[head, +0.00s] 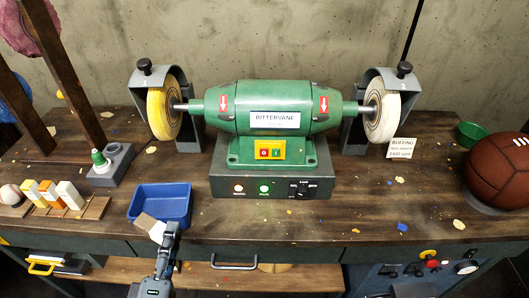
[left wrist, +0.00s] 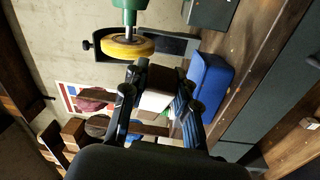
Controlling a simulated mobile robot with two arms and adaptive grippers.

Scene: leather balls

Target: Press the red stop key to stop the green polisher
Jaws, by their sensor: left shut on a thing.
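The green polisher (head: 285,95) stands at the middle of the bench on a grey base, with a yellow wheel (head: 158,113) left and a white wheel (head: 383,117) right. The red stop key (head: 264,153) sits beside a green key (head: 276,153) on a yellow plate at its front. On the base, the lamp above the left label (head: 238,189) looks pale and the green lamp (head: 264,189) looks lit. My left gripper (head: 164,232) is shut on a white and brown block (head: 145,221), in front of the blue tray; the block (left wrist: 155,101) also shows in the left wrist view. My right gripper is out of view.
The blue tray (head: 160,201) lies left of the polisher's base. White, yellow-topped and orange-topped bars (head: 48,191) stand on a wooden rack at left. A brown leather ball (head: 499,170) sits at right. The bench in front of the base is mostly clear, with small scraps.

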